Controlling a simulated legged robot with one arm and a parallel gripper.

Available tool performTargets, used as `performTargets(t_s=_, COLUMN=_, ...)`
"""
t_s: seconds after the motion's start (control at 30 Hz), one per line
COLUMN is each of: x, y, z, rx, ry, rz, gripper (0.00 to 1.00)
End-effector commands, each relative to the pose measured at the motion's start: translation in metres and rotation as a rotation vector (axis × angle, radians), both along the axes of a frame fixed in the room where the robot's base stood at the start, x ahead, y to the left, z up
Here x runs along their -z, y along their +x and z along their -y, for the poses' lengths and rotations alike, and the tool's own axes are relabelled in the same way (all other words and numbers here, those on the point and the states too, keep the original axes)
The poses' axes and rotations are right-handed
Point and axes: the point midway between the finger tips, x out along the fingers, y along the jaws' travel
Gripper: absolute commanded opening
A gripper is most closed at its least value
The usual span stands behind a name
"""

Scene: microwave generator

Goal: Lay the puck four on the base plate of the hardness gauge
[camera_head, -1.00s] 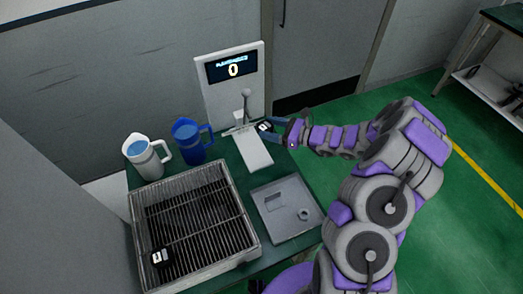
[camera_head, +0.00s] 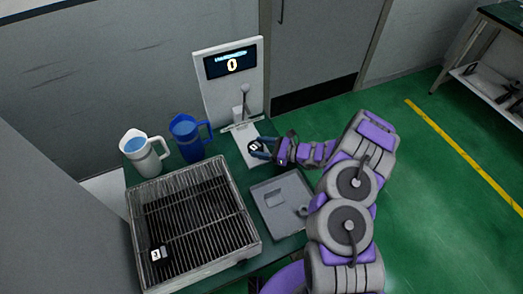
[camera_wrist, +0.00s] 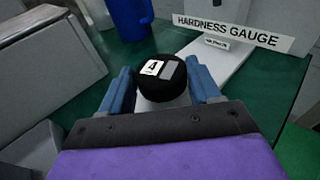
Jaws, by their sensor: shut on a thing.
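The puck four (camera_wrist: 162,77) is a black disc with a white label reading 4 and a grey patch. It sits between the blue fingers of my gripper (camera_wrist: 163,90), which is shut on it. In the head view the puck (camera_head: 254,146) is over the white base plate (camera_head: 243,155) of the hardness gauge (camera_head: 230,90). In the wrist view the base plate (camera_wrist: 222,62) runs from under the puck back to the sign reading HARDNESS GAUGE. I cannot tell whether the puck touches the plate. The gauge display shows 0.
A wire rack tray (camera_head: 190,225) holds another black puck (camera_head: 157,255), label 2. A grey tray (camera_head: 280,200) lies in front of the gauge. A white jug (camera_head: 143,155) and a blue jug (camera_head: 190,137) stand left of the gauge.

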Motion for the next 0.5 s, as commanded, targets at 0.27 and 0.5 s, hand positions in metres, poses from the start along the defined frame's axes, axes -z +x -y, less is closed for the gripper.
performTargets(t_s=0.27, x=0.016, y=0.000, z=0.001, rx=0.002, ry=0.000, rz=0.002, gripper=0.31)
performTargets(t_s=0.5, x=0.020, y=0.000, z=0.001, rx=0.001, ry=0.000, rz=0.001, gripper=0.31)
